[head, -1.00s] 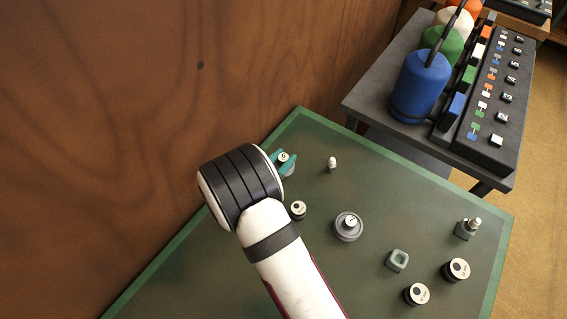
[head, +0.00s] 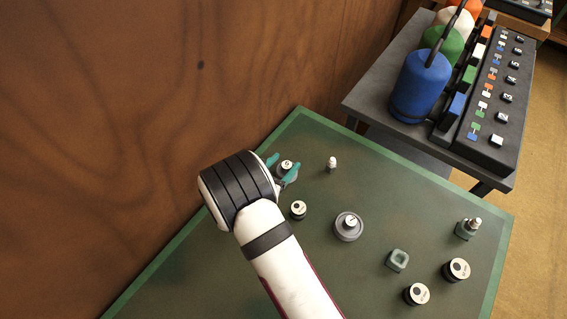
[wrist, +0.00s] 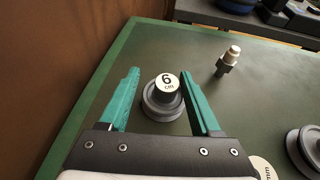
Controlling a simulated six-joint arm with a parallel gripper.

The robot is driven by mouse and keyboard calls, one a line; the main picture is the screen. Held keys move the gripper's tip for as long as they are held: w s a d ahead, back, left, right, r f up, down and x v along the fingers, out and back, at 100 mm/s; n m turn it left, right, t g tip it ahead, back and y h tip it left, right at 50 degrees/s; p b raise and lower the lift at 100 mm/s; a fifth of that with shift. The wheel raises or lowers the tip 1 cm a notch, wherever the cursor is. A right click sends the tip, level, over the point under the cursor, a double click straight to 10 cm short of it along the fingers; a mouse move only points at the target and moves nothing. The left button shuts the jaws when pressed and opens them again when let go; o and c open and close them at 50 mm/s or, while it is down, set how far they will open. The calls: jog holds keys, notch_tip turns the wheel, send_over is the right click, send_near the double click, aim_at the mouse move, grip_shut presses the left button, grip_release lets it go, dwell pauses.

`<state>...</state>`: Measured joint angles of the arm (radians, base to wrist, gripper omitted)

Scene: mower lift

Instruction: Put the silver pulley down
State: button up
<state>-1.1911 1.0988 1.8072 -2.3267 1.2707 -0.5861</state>
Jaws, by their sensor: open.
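In the head view the pulley (head: 286,174) is partly hidden by my gripper. My gripper (wrist: 157,72) is open, its two teal fingers on either side of the pulley. The left finger stands clear of it with a gap; the right finger is close to the knob, and I cannot tell if it touches. The fingers also show in the head view (head: 282,170), at the far end of the arm.
A small metal fitting (head: 331,164) stands right of the pulley. A grey pulley (head: 348,227), a black-sided weight (head: 298,209), a green square block (head: 397,260) and other parts stand on the green mat (head: 330,290). A wooden wall (head: 130,120) rises at left.

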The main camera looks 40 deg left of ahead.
jog(key=v, duration=1.1)
jog(key=shift+s+r, duration=0.15)
jog(key=shift+s, duration=0.2)
jog(key=w+d+r+m+g+h, duration=0.25)
jog(key=d+m, duration=0.25)
jog(key=d, duration=0.3)
jog(key=w+d+r+m+g+h, duration=0.1)
jog(key=w+d+r+m+h, duration=0.1)
jog(key=d+r+m+h, duration=0.35)
jog(key=w+d+r+m+g+h, duration=0.1)
jog(key=w+d+r+m+g, duration=0.15)
jog(key=d+m, duration=0.5)
jog(key=s+d+r+m+g+y, duration=0.25)
jog(key=s+d+m+g, duration=0.55)
jog(key=s+d+m, duration=0.5)
jog(key=s+m+y, duration=0.1)
jog(key=m+y, duration=0.1)
jog(key=m, duration=0.2)
jog(key=s+a+r+m+y, duration=0.1)
jog(key=s+m+y, duration=0.1)
jog(key=m, duration=0.2)
jog(key=s+r+m+y, duration=0.1)
jog(key=s+m+y, duration=0.1)
jog(key=m, duration=0.2)
jog(key=shift+a+r+y, duration=0.15)
jog(key=shift+r+y, duration=0.05)
jog(key=shift+y, duration=0.15)
jog(key=shift+o, duration=0.5)
